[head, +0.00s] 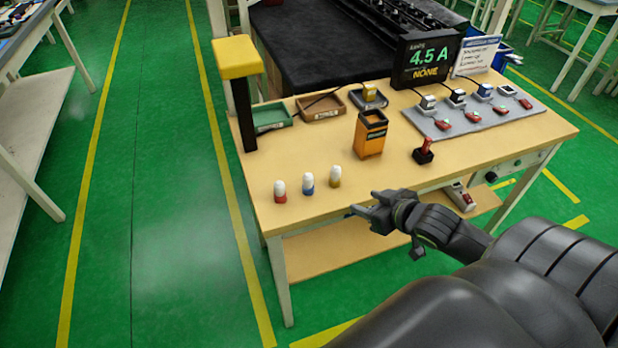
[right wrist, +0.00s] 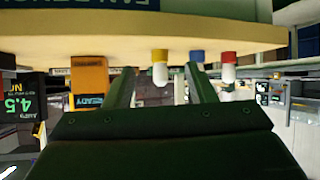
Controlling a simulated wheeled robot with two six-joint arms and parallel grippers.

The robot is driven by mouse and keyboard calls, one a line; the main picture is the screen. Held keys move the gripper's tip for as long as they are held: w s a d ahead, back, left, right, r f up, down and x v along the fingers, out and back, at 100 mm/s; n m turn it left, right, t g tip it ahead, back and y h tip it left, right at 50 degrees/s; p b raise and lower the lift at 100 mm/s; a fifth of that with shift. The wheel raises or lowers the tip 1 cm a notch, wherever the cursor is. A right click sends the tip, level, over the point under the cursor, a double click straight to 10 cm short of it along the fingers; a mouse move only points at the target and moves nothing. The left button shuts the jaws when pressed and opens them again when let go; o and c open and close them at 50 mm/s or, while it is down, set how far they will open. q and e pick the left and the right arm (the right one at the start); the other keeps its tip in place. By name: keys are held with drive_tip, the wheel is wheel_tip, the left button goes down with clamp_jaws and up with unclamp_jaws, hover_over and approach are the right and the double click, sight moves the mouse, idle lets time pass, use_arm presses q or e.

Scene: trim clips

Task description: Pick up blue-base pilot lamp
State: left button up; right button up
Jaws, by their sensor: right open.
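Three small white-topped pilot lamps stand upright in a row near the table's front left. The blue-base lamp (head: 308,184) is in the middle, between the red-base lamp (head: 280,191) and the yellow-base lamp (head: 335,177). My right gripper (head: 361,204) is open and empty at the table's front edge, right of the lamps and apart from them. The right wrist view is upside down. There the yellow-base lamp (right wrist: 160,68) shows between the fingers, and the blue base (right wrist: 197,57) is partly hidden by one finger. My left gripper is not in view.
An orange box (head: 370,135) stands behind and right of the lamps. A red-handled switch (head: 424,150) and a grey board (head: 470,115) with several devices are further right. Trays (head: 271,117) lie at the back, and a yellow-topped post (head: 241,100) rises at the left.

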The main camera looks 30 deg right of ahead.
drive_tip(key=a+r+n+y, duration=0.1)
drive_tip(key=a+r+y, duration=0.1)
drive_tip(key=a+r, duration=0.35)
approach(312, 180)
drive_tip(key=shift+t, duration=0.3)
drive_tip(key=x, duration=0.6)
drive_tip(key=shift+s+d+f, duration=0.1)
drive_tip(key=shift+s+f, duration=0.05)
drive_tip(key=shift+f, duration=0.1)
drive_tip(key=shift+w+a+f, duration=0.2)
drive_tip(key=shift+w, duration=0.5)
drive_tip(key=p+x, duration=0.1)
drive_tip(key=x, duration=0.3)
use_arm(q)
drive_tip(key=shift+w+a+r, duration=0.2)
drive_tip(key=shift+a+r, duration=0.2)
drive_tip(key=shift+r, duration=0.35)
use_arm(e)
drive_tip(key=c, duration=1.1)
